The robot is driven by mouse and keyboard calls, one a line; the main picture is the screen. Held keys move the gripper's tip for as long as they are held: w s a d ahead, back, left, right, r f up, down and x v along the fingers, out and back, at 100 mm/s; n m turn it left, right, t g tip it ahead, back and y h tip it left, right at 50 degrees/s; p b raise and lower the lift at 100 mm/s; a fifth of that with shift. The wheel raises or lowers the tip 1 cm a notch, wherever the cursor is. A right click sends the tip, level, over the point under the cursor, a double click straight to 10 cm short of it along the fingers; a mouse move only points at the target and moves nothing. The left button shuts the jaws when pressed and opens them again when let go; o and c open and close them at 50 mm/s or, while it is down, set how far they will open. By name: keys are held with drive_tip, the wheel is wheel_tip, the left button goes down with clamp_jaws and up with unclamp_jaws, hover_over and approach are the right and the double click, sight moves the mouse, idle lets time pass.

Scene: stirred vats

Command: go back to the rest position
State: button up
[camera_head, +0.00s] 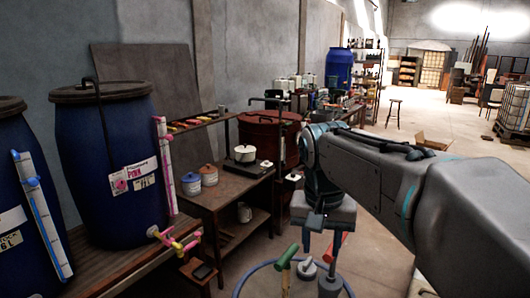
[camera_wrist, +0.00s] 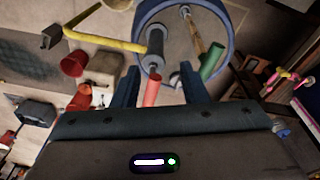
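My gripper (camera_head: 325,240) points down in the head view, in front of the wooden bench and above a blue-rimmed tub. In the wrist view its two dark blue fingers (camera_wrist: 160,85) stand apart. A red handle (camera_wrist: 152,91) shows between them in the picture, but nothing looks clamped. The blue-rimmed tub (camera_wrist: 229,50) lies beyond the fingertips, with a green-handled tool (camera_wrist: 212,62) and a grey-handled tool (camera_wrist: 155,45) in it. The green handle also shows in the head view (camera_head: 287,256). The exact gap from fingers to handles is unclear.
Blue barrels (camera_head: 105,160) stand on a wooden bench at left. A lower table (camera_head: 225,195) holds lidded pots and a white pot (camera_head: 245,153). A red vat (camera_head: 262,135) stands behind my arm. A stool (camera_head: 393,112) and open floor lie further back.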

drive_tip(key=s+d+f+n+t, duration=0.2)
drive_tip(key=s+d+f+n, duration=0.1)
drive_tip(key=s+f, duration=0.7)
drive_tip(key=shift+s+d+f+t+y, duration=0.35)
drive_tip(key=shift+s+d, duration=0.25)
drive_tip(key=shift+s, duration=0.7)
